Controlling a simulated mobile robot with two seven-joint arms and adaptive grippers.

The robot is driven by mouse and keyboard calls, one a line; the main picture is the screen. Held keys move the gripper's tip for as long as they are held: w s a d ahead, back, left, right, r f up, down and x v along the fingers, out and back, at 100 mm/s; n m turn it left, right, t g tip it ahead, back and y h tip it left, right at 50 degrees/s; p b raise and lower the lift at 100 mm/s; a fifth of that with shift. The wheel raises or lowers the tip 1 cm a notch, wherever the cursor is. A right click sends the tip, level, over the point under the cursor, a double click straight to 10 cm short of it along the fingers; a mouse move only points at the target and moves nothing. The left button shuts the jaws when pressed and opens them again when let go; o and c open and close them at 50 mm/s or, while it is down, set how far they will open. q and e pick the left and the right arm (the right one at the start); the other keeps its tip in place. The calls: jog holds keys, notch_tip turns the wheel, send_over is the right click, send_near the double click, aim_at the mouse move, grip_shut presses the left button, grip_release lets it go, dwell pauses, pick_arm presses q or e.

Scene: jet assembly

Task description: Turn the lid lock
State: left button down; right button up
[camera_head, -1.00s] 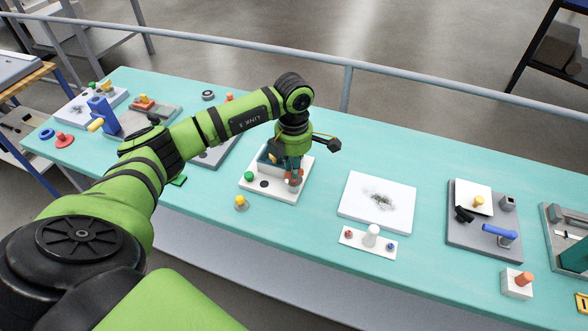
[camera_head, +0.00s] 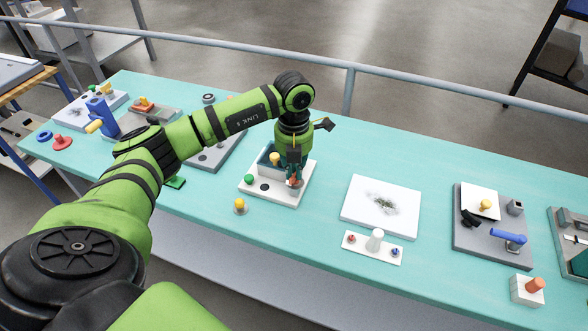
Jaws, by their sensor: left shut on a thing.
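A red-orange knob (camera_head: 296,183), which looks like the lid lock, is at the board's right side. My left gripper (camera_head: 294,177) points down over this knob and is shut on it. The fingers and wrist hide part of the knob and box. I cannot read the lock's exact angle. My right gripper is not in view.
A yellow knob on a small base (camera_head: 240,205) stands just in front of the board. To the right are a white plate (camera_head: 381,206), a strip with a white peg (camera_head: 374,243) and a grey board with a blue handle (camera_head: 490,230). Bare teal tabletop lies between them.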

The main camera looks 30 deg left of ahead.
pick_arm(q)
jog(key=shift+s+f+n, duration=0.15)
jog(key=shift+n, duration=0.15)
dwell(0.4)
jog(key=c, duration=1.2)
grip_release()
jog(key=shift+c, duration=0.2)
jog(key=shift+r, duration=0.25)
notch_tip(320, 180, up, 12)
jog(key=shift+f, duration=0.2)
